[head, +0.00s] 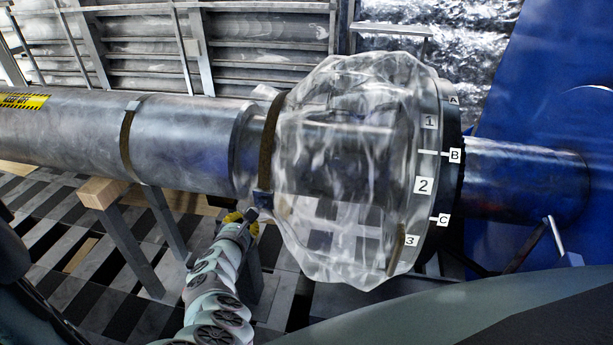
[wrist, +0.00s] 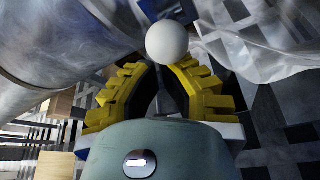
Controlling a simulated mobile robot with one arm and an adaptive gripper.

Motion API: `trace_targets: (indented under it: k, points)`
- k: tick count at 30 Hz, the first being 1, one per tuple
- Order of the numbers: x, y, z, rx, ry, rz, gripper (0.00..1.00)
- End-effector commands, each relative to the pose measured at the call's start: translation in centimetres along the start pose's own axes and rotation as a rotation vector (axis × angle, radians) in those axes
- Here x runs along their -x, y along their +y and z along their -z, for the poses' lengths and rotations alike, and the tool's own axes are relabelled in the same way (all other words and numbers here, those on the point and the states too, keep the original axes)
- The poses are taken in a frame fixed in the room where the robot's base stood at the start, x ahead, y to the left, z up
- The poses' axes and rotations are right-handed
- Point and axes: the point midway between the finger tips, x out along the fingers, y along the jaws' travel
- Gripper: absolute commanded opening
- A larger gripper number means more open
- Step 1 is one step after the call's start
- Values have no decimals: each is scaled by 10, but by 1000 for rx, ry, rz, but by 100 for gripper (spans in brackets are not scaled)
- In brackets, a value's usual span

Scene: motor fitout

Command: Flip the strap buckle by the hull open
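A brown strap (head: 268,140) runs around the large metal shaft at the left edge of the clear plastic wrap. Its small dark blue buckle (head: 263,199) sits low on the near side of the shaft. My gripper (head: 247,215) is right below the buckle, and its yellow fingers also show in the wrist view (wrist: 163,72). A round white ball (wrist: 167,41) shows at the fingertips and overlaps them. The fingertips are partly apart, but I cannot tell whether they grip anything. The ball and fingertips hide most of the buckle in the wrist view.
The clear wrap (head: 335,165) bulges close to the right of my gripper. A second strap (head: 127,138) circles the shaft farther left. A wooden block (head: 102,192) on supports stands left of my arm. A blue hull wall (head: 550,110) is at the right.

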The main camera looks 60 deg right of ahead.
Motion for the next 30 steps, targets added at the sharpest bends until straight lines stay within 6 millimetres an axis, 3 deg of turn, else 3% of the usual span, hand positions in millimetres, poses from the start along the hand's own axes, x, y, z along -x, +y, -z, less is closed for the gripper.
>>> trace_targets:
  k: [1,10,30]
  points:
    - [3,5,-9,-2,20,7,0]
    - [4,7,-14,-15,118,45,0]
    - [4,7,-14,-24,192,69,0]
